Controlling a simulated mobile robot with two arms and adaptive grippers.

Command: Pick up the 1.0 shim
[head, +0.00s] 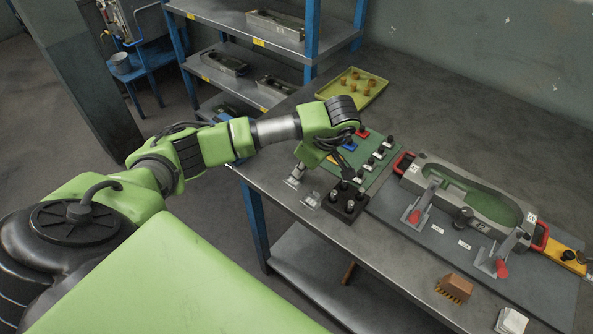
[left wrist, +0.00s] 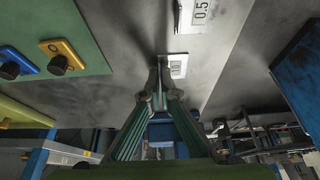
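The 1.0 shim (head: 294,182) is a small silver plate on the bench near its left edge. In the left wrist view its white label (left wrist: 178,66) lies right beside my fingertips. My left gripper (head: 301,169) points down at it. In the left wrist view its fingers (left wrist: 160,70) come together at the shim's side and appear closed on its raised part, which they mostly hide. The plate seems to be at bench level. My right gripper is not in view.
The 0.5 shim (left wrist: 200,13) lies close by. A black block with knobs (head: 345,203) and a green mat (head: 376,177) with coloured pieces stand near. The grey mould (head: 465,196) is to the right; a yellow tray (head: 375,92) is behind.

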